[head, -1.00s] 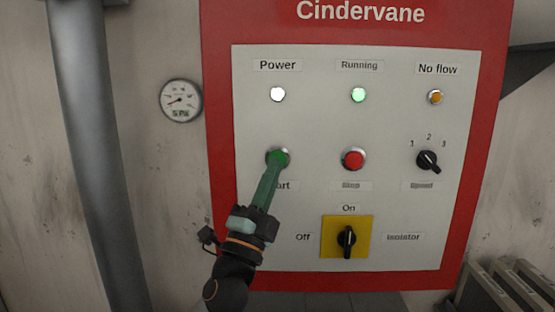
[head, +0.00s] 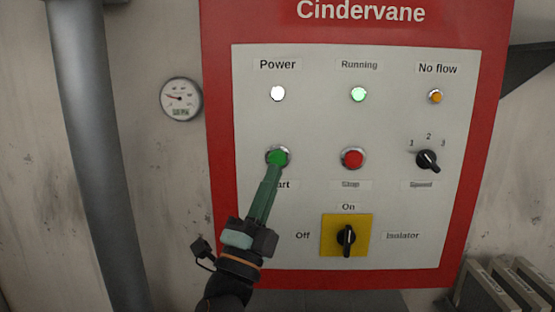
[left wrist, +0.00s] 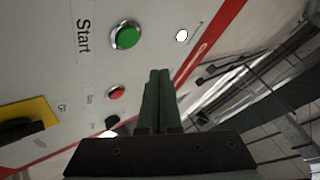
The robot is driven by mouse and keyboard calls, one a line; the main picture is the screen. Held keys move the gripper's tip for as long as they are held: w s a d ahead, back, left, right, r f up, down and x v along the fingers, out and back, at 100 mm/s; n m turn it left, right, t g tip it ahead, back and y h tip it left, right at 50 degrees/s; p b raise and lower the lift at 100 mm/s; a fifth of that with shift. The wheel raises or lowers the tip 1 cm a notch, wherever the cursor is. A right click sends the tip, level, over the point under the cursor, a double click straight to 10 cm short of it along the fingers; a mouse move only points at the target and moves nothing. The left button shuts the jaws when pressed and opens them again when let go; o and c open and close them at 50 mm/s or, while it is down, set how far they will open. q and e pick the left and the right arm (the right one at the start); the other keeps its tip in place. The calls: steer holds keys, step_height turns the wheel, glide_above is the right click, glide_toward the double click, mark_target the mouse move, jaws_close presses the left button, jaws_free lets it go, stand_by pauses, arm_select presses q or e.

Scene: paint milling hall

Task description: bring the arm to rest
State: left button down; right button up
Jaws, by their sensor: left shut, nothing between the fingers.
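My left gripper (head: 273,172) is shut and empty, its green fingers pointing up at the panel just below the green Start button (head: 278,157). In the left wrist view the shut fingers (left wrist: 158,78) stand apart from the Start button (left wrist: 126,36). The white panel (head: 395,205) in a red frame bears the name Cindervane. Its Power lamp (head: 278,93) is lit white and its Running lamp (head: 358,94) green. The No flow lamp (head: 435,96) looks amber. My right gripper is not in view.
The red Stop button (head: 353,158), the black speed knob (head: 428,160) and the yellow isolator (head: 347,236), its handle upright at On, are on the panel. A round gauge (head: 181,99) and a thick grey pipe (head: 92,150) are at the left.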

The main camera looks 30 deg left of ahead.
arm_select(q)
steer(key=d+f+n+g+h, duration=0.1)
steer(key=f+n+g, duration=0.15)
steer(key=f, duration=0.85)
steer(key=w+d+f+n+g+h, duration=0.1)
steer(key=d+f+g+h, duration=0.15)
steer(key=f, duration=0.75)
steer(key=d+f+n+g, duration=0.15)
steer(key=f+g, duration=0.25)
steer(key=f, duration=0.7)
steer(key=s+d+f+n+g+h, duration=0.1)
steer(key=s+d+f+n+g, duration=0.2)
steer(key=s+f, duration=0.6)
steer(key=s+d+f+n+g+h, duration=0.1)
steer(key=s+d+f+n+g, duration=0.2)
steer(key=s+f, duration=0.6)
step_height(320, 180, down, 6)
steer(key=shift+s+d+r+n+g+h, duration=0.1)
steer(key=shift+s+d+n+g+h, duration=0.25)
steer(key=shift+d+g, duration=0.4)
